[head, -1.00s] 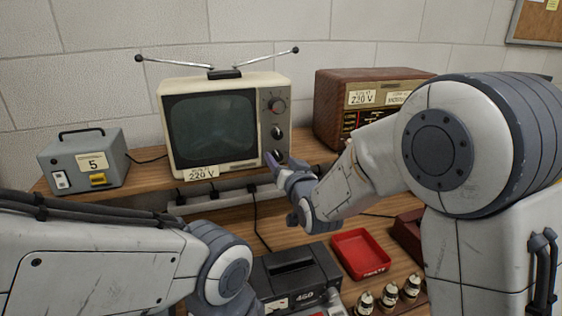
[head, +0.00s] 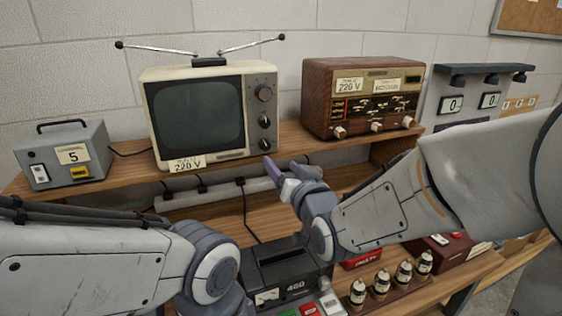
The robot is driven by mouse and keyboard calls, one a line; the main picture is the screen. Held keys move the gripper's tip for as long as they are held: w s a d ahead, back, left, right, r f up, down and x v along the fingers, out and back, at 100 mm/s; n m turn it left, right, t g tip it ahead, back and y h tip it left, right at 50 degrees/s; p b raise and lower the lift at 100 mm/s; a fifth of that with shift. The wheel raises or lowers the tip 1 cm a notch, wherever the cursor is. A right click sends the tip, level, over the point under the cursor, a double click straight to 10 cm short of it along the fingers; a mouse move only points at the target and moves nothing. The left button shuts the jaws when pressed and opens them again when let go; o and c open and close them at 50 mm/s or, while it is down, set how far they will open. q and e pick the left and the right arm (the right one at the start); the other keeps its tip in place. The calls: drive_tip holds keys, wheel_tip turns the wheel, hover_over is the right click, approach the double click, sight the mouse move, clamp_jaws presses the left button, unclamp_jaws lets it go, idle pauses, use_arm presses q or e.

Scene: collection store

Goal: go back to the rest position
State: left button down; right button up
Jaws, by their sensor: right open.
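My right gripper (head: 284,170) is open and empty. It is in front of the shelf edge, below and to the right of the television (head: 198,114), and apart from its knobs in the picture. My right arm reaches in from the right edge. My left arm (head: 95,265) crosses the lower left, bent at a grey joint. Its gripper is out of the frame.
Below are a dark 460 device (head: 285,272), several tubes (head: 381,283) and a red tray (head: 362,262), partly hidden by my arm.

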drive_tip(key=s+a+f+n+g, duration=0.1)
drive_tip(key=s+f+g, duration=0.2)
drive_tip(key=s+f, duration=0.1)
drive_tip(key=s+a+f+n+g, duration=0.1)
drive_tip(key=s+f+n+g, duration=0.1)
drive_tip(key=s+f+g, duration=0.1)
drive_tip(key=s+a+f+n+g, duration=0.1)
drive_tip(key=s+f+g, duration=0.2)
drive_tip(key=s+f, duration=0.2)
drive_tip(key=shift+s+a+g+h, duration=0.15)
drive_tip(key=shift+s+a, duration=0.05)
drive_tip(key=shift+s, duration=0.3)
drive_tip(key=shift+s+a+g+h, duration=0.15)
drive_tip(key=shift+s, duration=0.3)
drive_tip(key=s+d+f+n+g+h, duration=0.1)
drive_tip(key=s+d+n+g, duration=0.1)
drive_tip(key=s, duration=0.5)
drive_tip(key=s+d+f+n+g+h, duration=0.1)
drive_tip(key=s+d+f+g+h, duration=0.1)
drive_tip(key=s, duration=0.6)
drive_tip(key=d+g, duration=0.1)
drive_tip(key=g, duration=0.1)
drive_tip(key=shift+s+d+n+g, duration=0.15)
drive_tip(key=shift+s+n+g, duration=0.15)
drive_tip(key=shift+n+g, duration=0.1)
